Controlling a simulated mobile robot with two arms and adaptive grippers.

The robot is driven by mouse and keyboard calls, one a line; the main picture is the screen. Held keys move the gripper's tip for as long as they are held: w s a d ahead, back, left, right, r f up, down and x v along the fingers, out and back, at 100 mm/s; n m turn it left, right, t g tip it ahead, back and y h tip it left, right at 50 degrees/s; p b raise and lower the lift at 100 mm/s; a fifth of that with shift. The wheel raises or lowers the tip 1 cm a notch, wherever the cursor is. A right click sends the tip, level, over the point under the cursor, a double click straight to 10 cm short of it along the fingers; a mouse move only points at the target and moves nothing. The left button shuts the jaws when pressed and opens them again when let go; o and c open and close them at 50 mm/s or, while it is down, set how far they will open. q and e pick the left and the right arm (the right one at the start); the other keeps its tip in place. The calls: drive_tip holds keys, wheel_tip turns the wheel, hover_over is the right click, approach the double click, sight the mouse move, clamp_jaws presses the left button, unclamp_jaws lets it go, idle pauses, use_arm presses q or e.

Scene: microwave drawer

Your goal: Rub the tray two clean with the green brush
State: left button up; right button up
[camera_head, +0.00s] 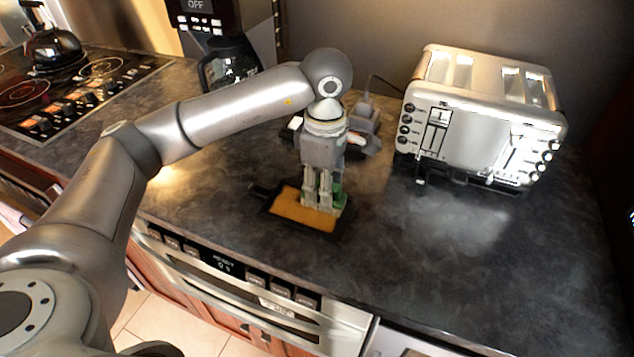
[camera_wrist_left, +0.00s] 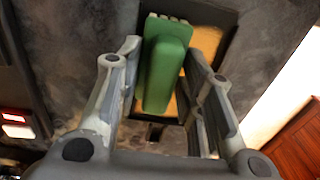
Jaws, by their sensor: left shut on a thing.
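The tray (camera_head: 289,207) lies on the dark counter near its front edge. It is dark-rimmed with an orange-brown inner surface, which also shows in the left wrist view (camera_wrist_left: 206,41). My left gripper (camera_head: 318,203) points down over the tray's right part. It is shut on the green brush (camera_wrist_left: 165,65), which sits between its fingers in the left wrist view. In the head view only a little of the green brush (camera_head: 338,196) shows beside the fingers. The brush is at the tray; whether it touches the surface is hidden. My right gripper is not in view.
A silver toaster (camera_head: 474,125) stands to the right and a coffee maker (camera_head: 228,60) at the back. A grey item (camera_head: 366,122) lies behind the gripper. A stovetop with a kettle (camera_head: 52,50) is at the left. The counter's right front is clear.

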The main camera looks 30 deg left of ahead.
use_arm(q)
drive_tip(key=shift+d, duration=0.3)
drive_tip(key=shift+a, duration=0.1)
drive_tip(key=shift+a+b, duration=0.35)
drive_tip(key=shift+a, duration=0.7)
drive_tip(key=shift+s+a+b, duration=0.15)
drive_tip(key=shift+a+b, duration=0.3)
drive_tip(key=shift+a, duration=0.65)
drive_tip(key=shift+f, duration=0.1)
